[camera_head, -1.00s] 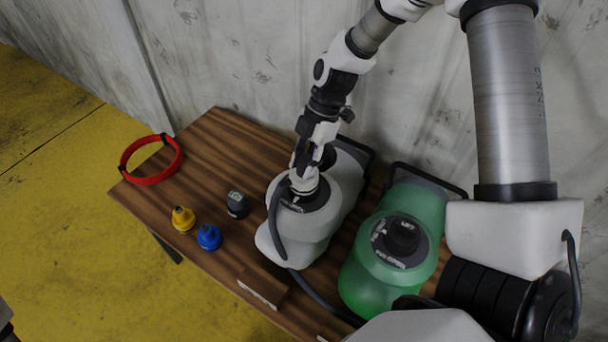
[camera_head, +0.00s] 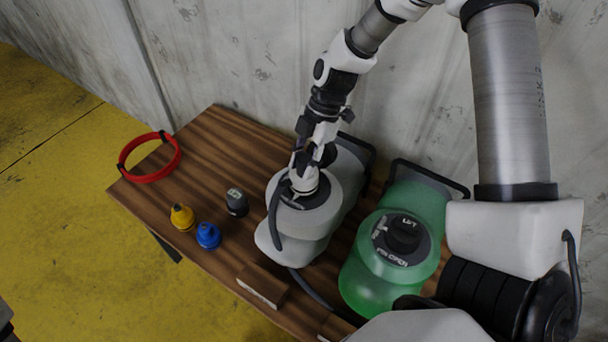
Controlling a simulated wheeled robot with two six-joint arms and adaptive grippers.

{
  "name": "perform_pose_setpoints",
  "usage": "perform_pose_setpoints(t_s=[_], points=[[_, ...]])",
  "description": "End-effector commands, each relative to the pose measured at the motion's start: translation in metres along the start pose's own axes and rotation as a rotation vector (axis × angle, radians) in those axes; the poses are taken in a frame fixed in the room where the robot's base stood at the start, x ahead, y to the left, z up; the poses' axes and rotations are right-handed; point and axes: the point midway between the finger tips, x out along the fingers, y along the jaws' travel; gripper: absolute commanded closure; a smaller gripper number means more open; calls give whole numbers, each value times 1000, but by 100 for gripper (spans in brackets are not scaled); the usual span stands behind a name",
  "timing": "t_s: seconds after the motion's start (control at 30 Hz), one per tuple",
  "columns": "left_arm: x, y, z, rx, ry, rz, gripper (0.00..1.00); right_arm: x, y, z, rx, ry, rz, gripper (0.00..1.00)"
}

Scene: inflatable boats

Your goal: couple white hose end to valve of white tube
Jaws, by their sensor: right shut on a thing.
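My right gripper (camera_head: 304,166) points down over the white tube (camera_head: 325,226) and is shut on the white hose end (camera_head: 303,183). The hose end is upright over the middle of the dark round valve plate (camera_head: 300,202) on the white tube. The gripper and hose end hide the valve's centre, so I cannot tell whether the end is seated or only just above it. The dark grey hose (camera_head: 274,222) hangs from the end, bends down the tube's left side and runs across the table's front. My left gripper is not in view.
A green tube (camera_head: 362,284) with a dark valve cap (camera_head: 403,236) stands to the right. Yellow (camera_head: 182,217), blue (camera_head: 208,235) and dark grey (camera_head: 236,202) fittings stand on the wooden table (camera_head: 217,143). A red ring (camera_head: 151,180) lies at its left end. The wall is close behind.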

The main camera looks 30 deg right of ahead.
Motion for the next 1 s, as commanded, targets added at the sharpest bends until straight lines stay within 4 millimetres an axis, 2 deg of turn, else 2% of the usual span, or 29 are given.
perform_pose_setpoints(t_s=[0.63,0.93,1.0], points=[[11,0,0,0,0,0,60,11,0,5,0,0,0,100],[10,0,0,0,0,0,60,10,0,4,2,0,1,100],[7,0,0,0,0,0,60,9,0,4,49,0,20,100]])
